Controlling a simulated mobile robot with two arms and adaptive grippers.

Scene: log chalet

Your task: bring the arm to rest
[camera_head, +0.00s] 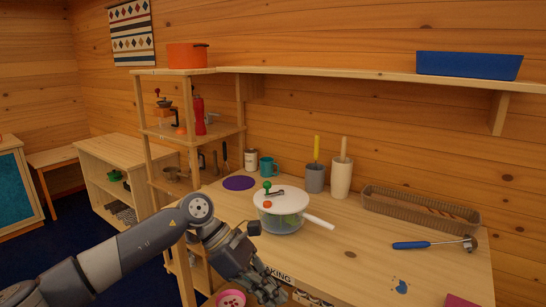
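My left arm comes in from the lower left, and its grey gripper (268,287) points down at the front edge of the wooden table (345,262). The fingers are small and dark against the table edge, and I cannot tell whether they are open or shut. I see nothing clearly held in them. A pink bowl (231,298) with small pieces in it shows just left of the gripper, cut by the bottom edge. My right gripper is not in view.
A salad spinner (282,210) with a white handle stands on the table behind the gripper. A blue-handled tool (425,244), a wicker basket (420,210) and two utensil holders (314,179) stand farther right and back. A wooden shelf unit (150,130) rises behind my arm.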

